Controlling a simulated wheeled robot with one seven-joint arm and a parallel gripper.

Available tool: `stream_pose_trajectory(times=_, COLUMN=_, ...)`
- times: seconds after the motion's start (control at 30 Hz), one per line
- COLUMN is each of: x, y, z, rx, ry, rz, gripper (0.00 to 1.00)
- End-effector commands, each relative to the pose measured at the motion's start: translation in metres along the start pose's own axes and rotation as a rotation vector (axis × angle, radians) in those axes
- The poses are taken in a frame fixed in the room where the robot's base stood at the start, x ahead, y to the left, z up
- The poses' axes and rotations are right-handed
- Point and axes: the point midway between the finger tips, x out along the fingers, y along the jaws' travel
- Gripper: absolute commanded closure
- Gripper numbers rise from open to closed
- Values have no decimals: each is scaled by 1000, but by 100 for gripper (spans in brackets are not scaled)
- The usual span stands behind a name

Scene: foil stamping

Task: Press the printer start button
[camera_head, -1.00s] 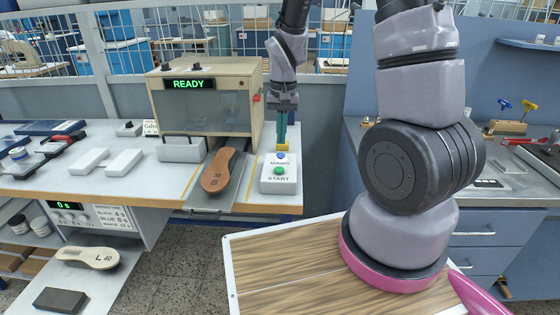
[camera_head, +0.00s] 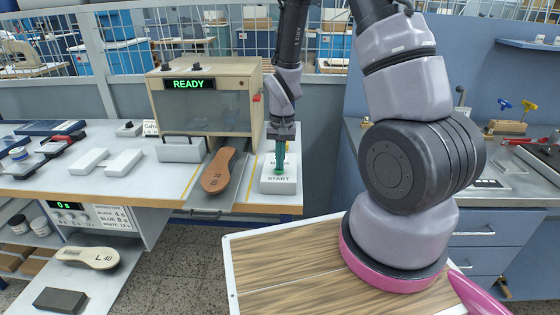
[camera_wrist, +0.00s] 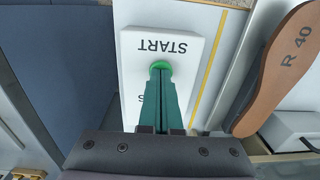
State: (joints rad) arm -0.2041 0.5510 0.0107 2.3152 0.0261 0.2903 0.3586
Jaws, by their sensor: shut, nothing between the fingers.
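The printer (camera_head: 205,95) is a beige box with a dark window and a green "READY" display (camera_head: 188,84). To its right stands a white button box (camera_head: 281,187) marked "START"; it also shows in the wrist view (camera_wrist: 185,28). My gripper (camera_head: 280,171) is shut and empty, pointing down over this box. In the wrist view its green fingertips (camera_wrist: 161,75) are at the green start button (camera_wrist: 160,65), overlapping its edge. I cannot tell whether they touch it. The blue button is hidden behind the fingers.
A brown insole marked R 40 (camera_head: 219,171) lies on the printer's tray, left of the button box; it shows in the wrist view (camera_wrist: 290,65). White blocks (camera_head: 124,162) lie further left on the table. A cream L 40 insole (camera_head: 88,257) lies on a lower shelf.

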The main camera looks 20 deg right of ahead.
Motion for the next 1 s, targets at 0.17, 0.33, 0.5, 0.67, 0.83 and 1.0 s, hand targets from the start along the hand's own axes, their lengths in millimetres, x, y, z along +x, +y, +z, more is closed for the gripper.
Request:
stream_pose_trajectory(times=0.17, x=18, y=1, z=1, rx=0, ry=-3, rz=2, gripper=100)
stream_pose_trajectory(times=0.33, x=20, y=1, z=2, rx=-1, ry=-5, rz=3, gripper=100)
stream_pose_trajectory(times=0.5, x=19, y=2, z=2, rx=-1, ry=-5, rz=3, gripper=100)
stream_pose_trajectory(times=0.67, x=5, y=1, z=-2, rx=0, ry=-1, rz=1, gripper=100)
stream_pose_trajectory(times=0.83, x=-33, y=0, z=-11, rx=3, ry=11, rz=-6, gripper=100)
stream_pose_trajectory(times=1.0, x=-74, y=0, z=-11, rx=2, ry=12, rz=-6, gripper=100)
